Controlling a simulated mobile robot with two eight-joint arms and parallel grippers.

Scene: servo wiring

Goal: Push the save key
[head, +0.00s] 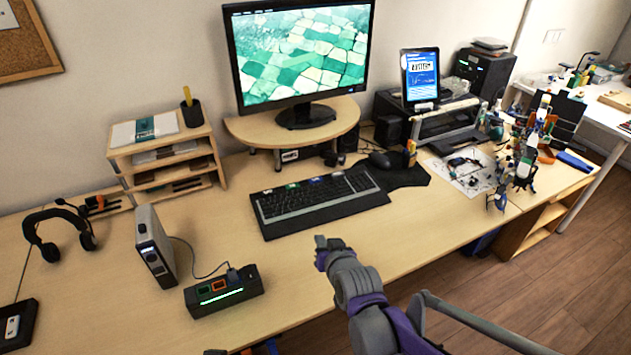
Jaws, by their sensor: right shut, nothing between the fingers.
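The black keyboard (318,202) lies on the desk in front of the monitor. A few coloured key tabs, green, blue and white, stand along its back edge; the labels are too small to read, so I cannot tell which is the save key. My right gripper (324,243) is shut and empty. In the picture it is just below the keyboard's front edge, apart from the keys, over the bare desk. My left gripper is not in view.
The monitor (300,55) stands on a wooden riser (250,130) behind the keyboard. A mouse (382,160) lies to its right. A power strip (222,290) with a green light and a grey box (155,245) stand at left. The desk front is mostly clear.

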